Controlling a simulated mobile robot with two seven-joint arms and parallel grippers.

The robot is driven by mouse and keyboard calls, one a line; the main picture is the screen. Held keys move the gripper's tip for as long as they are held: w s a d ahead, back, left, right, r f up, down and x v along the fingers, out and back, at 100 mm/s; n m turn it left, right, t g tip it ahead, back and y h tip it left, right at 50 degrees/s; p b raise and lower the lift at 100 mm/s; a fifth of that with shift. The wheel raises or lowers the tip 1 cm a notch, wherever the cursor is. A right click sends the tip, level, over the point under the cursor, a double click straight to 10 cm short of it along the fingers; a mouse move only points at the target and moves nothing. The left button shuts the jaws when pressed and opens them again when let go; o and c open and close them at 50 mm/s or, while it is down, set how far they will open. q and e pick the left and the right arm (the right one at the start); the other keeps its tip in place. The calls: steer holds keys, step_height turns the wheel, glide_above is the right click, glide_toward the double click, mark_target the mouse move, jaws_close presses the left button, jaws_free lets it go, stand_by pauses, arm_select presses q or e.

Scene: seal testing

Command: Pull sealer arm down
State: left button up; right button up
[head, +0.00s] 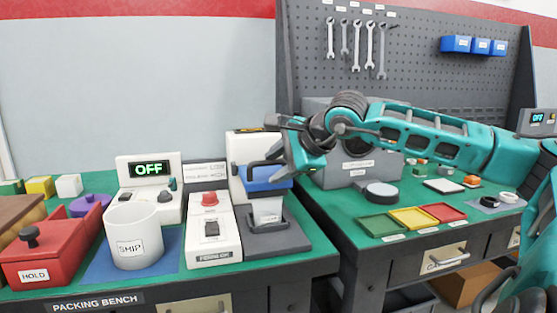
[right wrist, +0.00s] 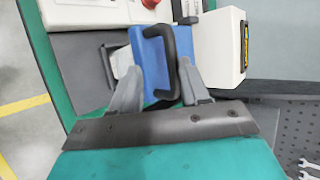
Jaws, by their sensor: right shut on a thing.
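The sealer (head: 238,190) stands on the packing bench, with a white body, a blue arm (head: 268,180) and a dark handle (head: 252,171). The blue arm and its handle (right wrist: 182,62) also show in the right wrist view. A pale cup (head: 268,209) stands upright in the dark base (head: 275,240), under the blue arm; I cannot tell whether they touch. My right gripper (head: 284,150) reaches in from the right and is shut on the handle, with its two fingers (right wrist: 157,82) either side of it in the wrist view. My left gripper is not in view.
Left of the sealer are a control box (head: 210,247) with a red button, a display reading OFF (head: 151,168), a white SHIP cup (head: 133,245) and a red HOLD box (head: 45,256). A second bench with coloured trays (head: 414,218) stands right, below a pegboard (head: 420,70).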

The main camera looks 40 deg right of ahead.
steer(key=shift+o, duration=0.4)
steer(key=shift+f, duration=0.45)
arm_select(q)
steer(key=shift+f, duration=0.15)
arm_select(e)
steer(key=shift+s+r+b, duration=0.15)
steer(key=shift+r+b, duration=0.1)
steer(key=shift+b, duration=0.2)
arm_select(q)
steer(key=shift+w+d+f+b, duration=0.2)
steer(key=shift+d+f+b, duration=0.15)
steer(key=shift+b, duration=0.4)
arm_select(e)
steer(key=v, duration=1.2)
steer(key=shift+s+r, duration=0.15)
steer(key=shift+r, duration=0.3)
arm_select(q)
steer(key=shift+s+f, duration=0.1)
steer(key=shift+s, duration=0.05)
